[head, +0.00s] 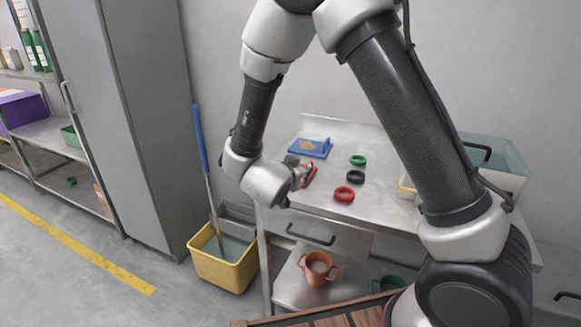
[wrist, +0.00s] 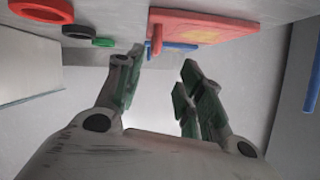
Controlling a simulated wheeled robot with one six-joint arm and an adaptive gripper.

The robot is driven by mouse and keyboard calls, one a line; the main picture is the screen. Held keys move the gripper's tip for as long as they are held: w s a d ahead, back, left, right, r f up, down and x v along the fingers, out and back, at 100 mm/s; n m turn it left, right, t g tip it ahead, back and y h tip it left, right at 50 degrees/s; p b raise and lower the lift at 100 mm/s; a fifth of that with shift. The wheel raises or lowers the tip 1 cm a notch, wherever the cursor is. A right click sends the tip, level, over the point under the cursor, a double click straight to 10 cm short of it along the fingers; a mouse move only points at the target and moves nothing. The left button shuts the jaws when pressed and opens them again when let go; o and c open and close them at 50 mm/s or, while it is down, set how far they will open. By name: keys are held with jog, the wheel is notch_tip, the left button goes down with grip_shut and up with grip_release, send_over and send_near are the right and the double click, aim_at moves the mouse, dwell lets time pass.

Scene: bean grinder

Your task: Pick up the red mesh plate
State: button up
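The red mesh plate (wrist: 215,27) is in the upper middle of the wrist view, with an orange-yellow face and a small red tab towards my fingers. In the head view only part of the red plate (head: 309,174) shows beside my wrist, on the metal table. My gripper (wrist: 154,63) is open, its green-padded fingers apart with nothing between them. Its tips point towards the plate's near edge, and the tab lies between them in the picture; no contact is clear. In the head view my gripper (head: 297,174) is at the table's left edge, mostly hidden by my wrist.
A blue mesh plate (head: 312,147) lies behind the red one. A red ring (head: 344,194), a dark ring (head: 356,177) and a green ring (head: 357,160) lie to the right. A yellow mop bucket (head: 222,270) stands left of the table. An orange mug (head: 318,268) sits on the lower shelf.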

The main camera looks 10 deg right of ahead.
jog(key=shift+d+f+h, duration=0.15)
jog(key=shift+f+h, duration=0.1)
jog(key=shift+h, duration=0.05)
jog(key=x, duration=0.7)
jog(key=shift+w+d+f, duration=0.1)
jog(key=shift+d+f, duration=0.1)
jog(key=shift+f, duration=0.1)
grip_shut()
